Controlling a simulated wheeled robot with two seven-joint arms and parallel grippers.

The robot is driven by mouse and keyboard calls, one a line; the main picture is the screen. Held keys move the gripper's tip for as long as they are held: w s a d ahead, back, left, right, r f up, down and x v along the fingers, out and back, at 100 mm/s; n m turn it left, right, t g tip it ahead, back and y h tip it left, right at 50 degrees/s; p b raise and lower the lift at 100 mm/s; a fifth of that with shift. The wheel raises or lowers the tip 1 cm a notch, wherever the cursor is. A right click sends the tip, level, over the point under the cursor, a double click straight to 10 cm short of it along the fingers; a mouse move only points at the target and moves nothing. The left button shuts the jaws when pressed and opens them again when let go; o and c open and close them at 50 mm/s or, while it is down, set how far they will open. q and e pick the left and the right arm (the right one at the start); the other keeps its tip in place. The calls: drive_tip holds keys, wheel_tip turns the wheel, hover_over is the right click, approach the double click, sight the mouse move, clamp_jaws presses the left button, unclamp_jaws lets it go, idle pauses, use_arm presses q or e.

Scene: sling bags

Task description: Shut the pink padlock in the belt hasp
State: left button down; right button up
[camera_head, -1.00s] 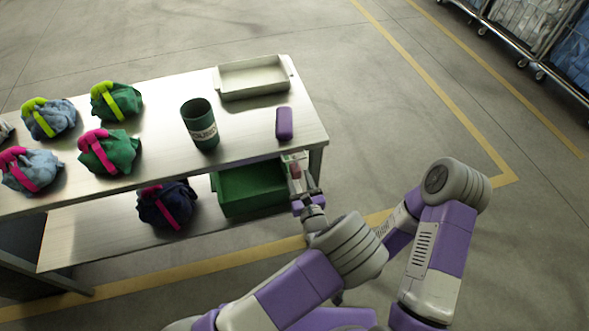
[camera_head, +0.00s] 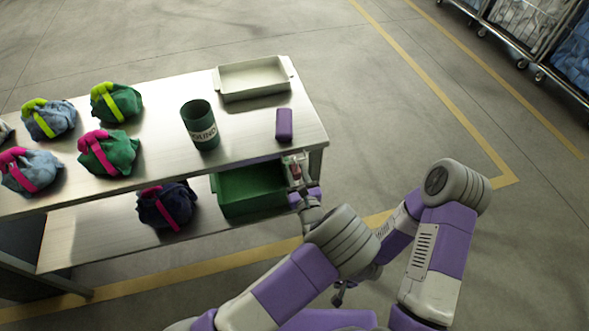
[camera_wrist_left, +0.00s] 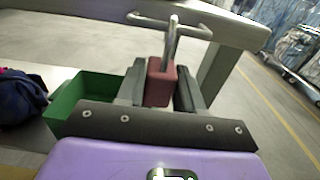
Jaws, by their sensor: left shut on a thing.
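My left gripper (camera_head: 295,160) is at the table's front right edge, shut on the padlock. In the left wrist view, the padlock (camera_wrist_left: 160,83) is a dull pinkish-red block between the two dark fingers, with its metal shackle (camera_wrist_left: 172,42) pointing up. The shackle top overlaps a thin metal bar (camera_wrist_left: 150,19) by the table edge; I cannot tell whether it is around the bar or in front of it, or whether it is closed. I cannot identify the belt hasp for sure. Part of my right gripper (camera_head: 340,291) shows low in the head view, mostly hidden behind my left arm.
Several bags with pink or lime belts, such as a green one (camera_head: 109,153), sit on the table's left. A dark green cup (camera_head: 200,125), purple case (camera_head: 284,124) and cream tray (camera_head: 224,94) are on top. A green bin (camera_head: 225,211) and navy bag (camera_head: 150,209) are on the lower shelf.

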use_arm(q)
drive_tip(key=shift+r, duration=0.15)
drive_tip(key=shift+r+p, duration=1.15)
drive_tip(key=shift+r, duration=0.05)
drive_tip(key=p+v, duration=0.1)
drive_tip(key=v, duration=0.7)
idle(0.6)
